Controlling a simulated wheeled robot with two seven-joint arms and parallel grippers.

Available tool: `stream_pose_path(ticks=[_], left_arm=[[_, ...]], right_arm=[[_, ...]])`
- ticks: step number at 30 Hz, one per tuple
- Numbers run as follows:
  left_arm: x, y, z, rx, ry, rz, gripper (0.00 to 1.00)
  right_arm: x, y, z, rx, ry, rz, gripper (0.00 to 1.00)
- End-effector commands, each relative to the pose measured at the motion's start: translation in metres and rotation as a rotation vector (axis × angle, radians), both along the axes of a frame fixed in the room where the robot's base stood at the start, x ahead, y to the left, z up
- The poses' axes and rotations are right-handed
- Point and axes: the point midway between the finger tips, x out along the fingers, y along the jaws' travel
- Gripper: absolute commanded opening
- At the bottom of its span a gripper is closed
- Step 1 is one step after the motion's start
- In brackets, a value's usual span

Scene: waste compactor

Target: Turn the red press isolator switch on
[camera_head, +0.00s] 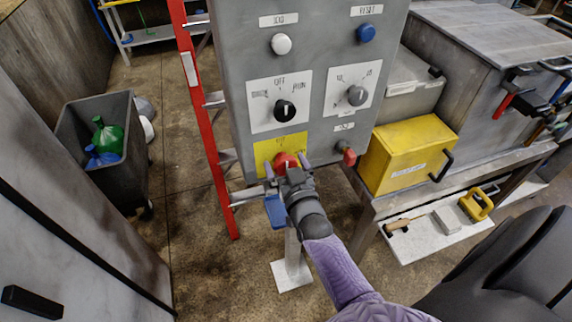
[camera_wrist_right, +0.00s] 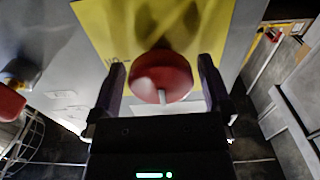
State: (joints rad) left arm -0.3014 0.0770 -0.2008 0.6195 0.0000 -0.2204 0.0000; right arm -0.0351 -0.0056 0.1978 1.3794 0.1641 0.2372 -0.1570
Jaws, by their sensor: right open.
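The red switch knob (camera_head: 286,161) sits on a yellow plate (camera_head: 266,149) at the lower left of the grey control panel (camera_head: 235,65). My right gripper (camera_head: 287,168) is at the knob, pointing at the panel. In the right wrist view the red knob (camera_wrist_right: 161,72) lies between the two open fingers of my right gripper (camera_wrist_right: 162,85). Gaps show on both sides, so the fingers look apart from it. The yellow plate (camera_wrist_right: 100,20) shows behind it. A small pale bar is on the knob's front. My left gripper is not in view.
Above the yellow plate are a black selector (camera_head: 285,110) and a grey dial (camera_head: 357,95). Another red control (camera_head: 348,156) is at the panel's lower right. A red ladder (camera_head: 202,120) stands left of the panel. A yellow box (camera_head: 408,153) is on the bench at right.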

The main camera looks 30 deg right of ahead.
Motion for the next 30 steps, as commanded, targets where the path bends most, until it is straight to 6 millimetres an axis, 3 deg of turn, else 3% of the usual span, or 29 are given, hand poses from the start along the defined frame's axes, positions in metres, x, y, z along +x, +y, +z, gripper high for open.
stream_pose_path(ticks=[3, 14, 23, 30], left_arm=[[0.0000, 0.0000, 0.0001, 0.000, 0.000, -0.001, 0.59], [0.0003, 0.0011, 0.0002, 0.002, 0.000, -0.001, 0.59], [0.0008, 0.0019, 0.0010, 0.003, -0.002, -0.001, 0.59], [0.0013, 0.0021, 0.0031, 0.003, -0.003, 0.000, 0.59]], right_arm=[[-0.0003, 0.0002, 0.0000, 0.000, 0.000, 0.000, 0.98], [-0.0005, 0.0002, -0.0002, 0.000, 0.001, 0.000, 0.22], [-0.0006, 0.0002, -0.0001, 0.041, -0.009, 0.000, 0.20], [-0.0006, 0.0002, -0.0001, 0.190, -0.044, 0.000, 0.20]])
